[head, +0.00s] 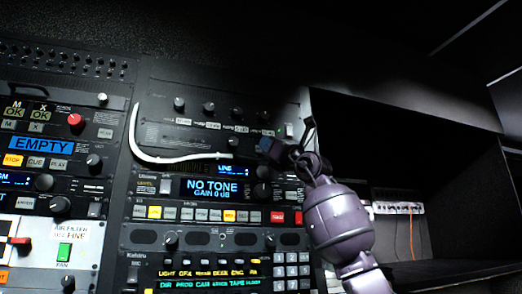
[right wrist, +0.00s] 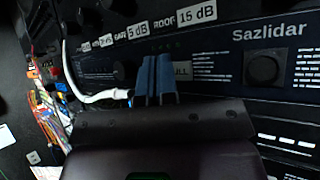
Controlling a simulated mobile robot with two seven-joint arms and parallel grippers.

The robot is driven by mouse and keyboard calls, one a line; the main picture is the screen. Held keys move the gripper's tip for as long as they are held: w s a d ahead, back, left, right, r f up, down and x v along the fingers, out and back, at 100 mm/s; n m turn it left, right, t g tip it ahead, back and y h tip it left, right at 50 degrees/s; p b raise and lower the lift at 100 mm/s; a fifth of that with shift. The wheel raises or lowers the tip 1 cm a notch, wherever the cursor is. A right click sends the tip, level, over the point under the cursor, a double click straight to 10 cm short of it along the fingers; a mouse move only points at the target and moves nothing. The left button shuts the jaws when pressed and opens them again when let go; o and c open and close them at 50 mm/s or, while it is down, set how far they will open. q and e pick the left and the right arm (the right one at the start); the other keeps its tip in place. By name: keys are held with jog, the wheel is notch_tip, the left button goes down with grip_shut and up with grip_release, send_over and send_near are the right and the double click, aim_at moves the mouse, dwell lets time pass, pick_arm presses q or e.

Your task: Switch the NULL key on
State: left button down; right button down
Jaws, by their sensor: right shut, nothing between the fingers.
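The NULL key (right wrist: 182,71) shows in the right wrist view as a dark key whose visible lettering reads "ULL". Its left part is hidden behind my fingers, and it looks unlit. My right gripper (right wrist: 155,78) is shut and empty, its blue fingertips together right in front of the panel beside that lettering. I cannot tell whether the tips touch the key. In the head view the right gripper (head: 268,147) is at the right side of the rack's upper unit and covers part of it; I cannot make out the NULL key there. My left gripper is not in view.
A white cable (head: 150,155) hangs in a curve across the panel left of the gripper. The unit with the "NO TONE" display (head: 215,189) sits just below, with knobs and several keys. A dark open bay (head: 410,150) lies to the right.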

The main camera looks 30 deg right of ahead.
jog(key=shift+w, duration=0.15)
jog(key=shift+w+d, duration=0.1)
jog(key=shift+w, duration=0.2)
jog(key=shift+w+d, duration=0.1)
jog(key=shift+w, duration=0.2)
dwell(1.0)
jog(key=shift+s, duration=0.1)
jog(key=shift+s+a+b, duration=0.2)
jog(key=shift+s+b, duration=0.45)
jog(key=shift+b, duration=0.25)
jog(key=s+b, duration=0.2)
jog(key=s+a+b, duration=0.1)
jog(key=s+b, duration=0.1)
jog(key=shift+s, duration=0.4)
